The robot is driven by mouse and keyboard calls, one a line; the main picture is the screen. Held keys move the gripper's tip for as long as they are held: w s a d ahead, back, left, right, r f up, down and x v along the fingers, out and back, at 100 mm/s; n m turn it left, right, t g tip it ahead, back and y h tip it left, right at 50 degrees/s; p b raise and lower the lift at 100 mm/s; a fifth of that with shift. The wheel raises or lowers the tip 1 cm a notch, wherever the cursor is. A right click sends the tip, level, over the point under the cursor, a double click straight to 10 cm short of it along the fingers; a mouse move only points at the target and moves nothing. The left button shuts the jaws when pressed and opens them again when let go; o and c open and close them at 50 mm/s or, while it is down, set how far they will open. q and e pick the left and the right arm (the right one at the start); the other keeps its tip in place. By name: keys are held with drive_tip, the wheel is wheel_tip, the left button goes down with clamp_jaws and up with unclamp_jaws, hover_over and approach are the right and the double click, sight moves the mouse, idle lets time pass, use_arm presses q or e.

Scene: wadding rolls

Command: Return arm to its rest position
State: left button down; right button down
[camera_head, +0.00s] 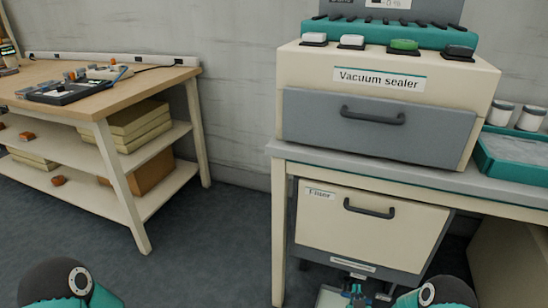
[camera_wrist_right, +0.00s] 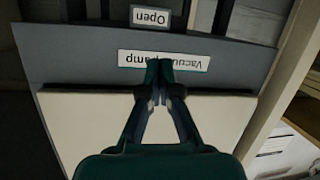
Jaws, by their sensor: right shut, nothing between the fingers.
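My right gripper (camera_head: 357,291) shows at the bottom edge of the head view, low in front of the cabinet under the bench. In the right wrist view its fingers (camera_wrist_right: 160,80) are together with nothing between them. The fingertips overlap a white label reading "Vacuum pump" (camera_wrist_right: 192,63), upside down; I cannot tell whether they touch the panel. Part of my right arm (camera_head: 435,292) shows at the lower right. Part of my left arm (camera_head: 70,285) shows at the lower left; its gripper is out of view.
The vacuum sealer (camera_head: 375,80) stands on the grey bench (camera_head: 365,169), its drawer front shut. Below is a cream "Filter" front (camera_head: 370,228) with a dark handle. A teal tray (camera_head: 515,155) sits at right. A wooden table (camera_head: 150,78) stands left, with open floor (camera_head: 205,245) between.

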drive_tip(key=s+a+f+g+y, duration=0.15)
drive_tip(key=s+a+g, duration=0.3)
drive_tip(key=s, duration=0.45)
drive_tip(key=s+a+f+g+y, duration=0.1)
drive_tip(key=s+a+g+y, duration=0.3)
drive_tip(key=s, duration=0.6)
drive_tip(key=s+a+f+g+y, duration=0.2)
drive_tip(key=s+a+g, duration=0.3)
drive_tip(key=s, duration=0.4)
wheel_tip(320, 180, up, 32)
drive_tip(key=s+m+p, duration=0.1)
drive_tip(key=p, duration=3)
drive_tip(key=shift+s+a+p, duration=0.15)
drive_tip(key=shift+a+p, duration=0.15)
drive_tip(key=shift+p, duration=0.1)
drive_tip(key=shift+r, duration=0.1)
